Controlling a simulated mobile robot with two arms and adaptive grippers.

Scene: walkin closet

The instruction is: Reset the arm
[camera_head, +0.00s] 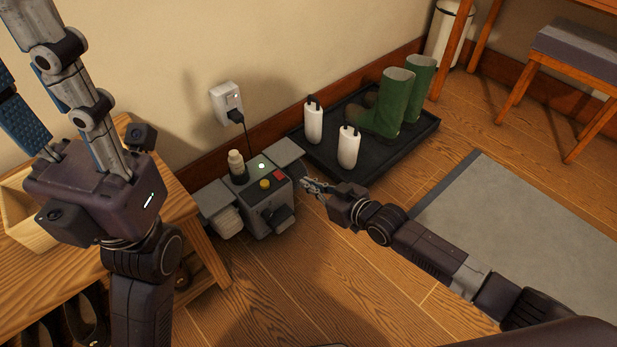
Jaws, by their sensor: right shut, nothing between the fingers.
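My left gripper (50,105) is large and close at the left, pointing up. Its two fingers stand apart with nothing seen between them, and their tips run out of the picture. My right gripper (306,185) reaches in from the lower right and points left. Its fingers are shut and empty, just right of a grey boxy machine (268,208). I cannot tell whether they touch it. The machine has a yellow button, a red button and a small white light on top. A pale-capped bottle (237,166) stands at its top left.
A wooden bench (185,210) with an open box (22,222) is under my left gripper. A black tray (425,133) holds green boots (392,105) and two white bottles (348,146). A plug sits in the wall outlet (228,100). A grey rug (520,220) lies right; floor between is clear.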

